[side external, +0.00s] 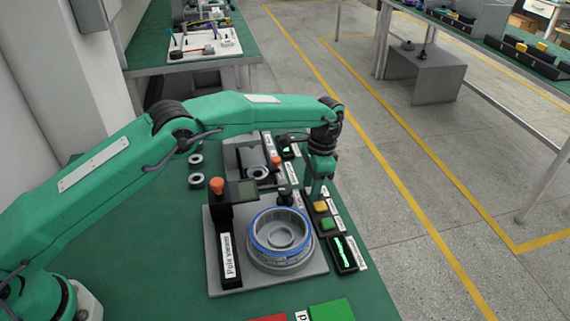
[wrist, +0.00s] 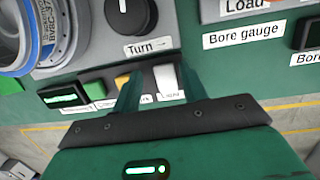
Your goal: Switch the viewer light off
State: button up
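The pole viewer (side external: 228,240) is a grey station with a labelled dark post and an orange-topped part. A round motor part with a blue ring (side external: 281,232) sits on its base. In the wrist view a white switch (wrist: 166,80) shows above a partly covered label that seems to begin with L. My gripper (side external: 319,192) is low over the control strip, beyond the yellow button. In the wrist view my gripper (wrist: 160,77) has its two green fingers apart, one each side of the white switch. Contact cannot be told. The switch is hidden in the side view.
The strip also has a yellow button (side external: 321,207), a green button (side external: 327,224) and a lit green display (side external: 345,254). A black knob (wrist: 131,14) labelled Turn is close by. A bore gauge label (wrist: 243,36) is to the right. Red and green patches lie at the front.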

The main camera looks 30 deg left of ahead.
jog(key=shift+a+r, duration=0.1)
jog(key=shift+a, duration=0.05)
jog(key=shift+r, duration=0.15)
notch_tip(320, 180, up, 7)
jog(key=w, duration=0.1)
jog(key=shift+w+d, duration=0.15)
jog(key=shift+d, duration=0.15)
dwell(0.4)
jog(key=shift+r, duration=0.15)
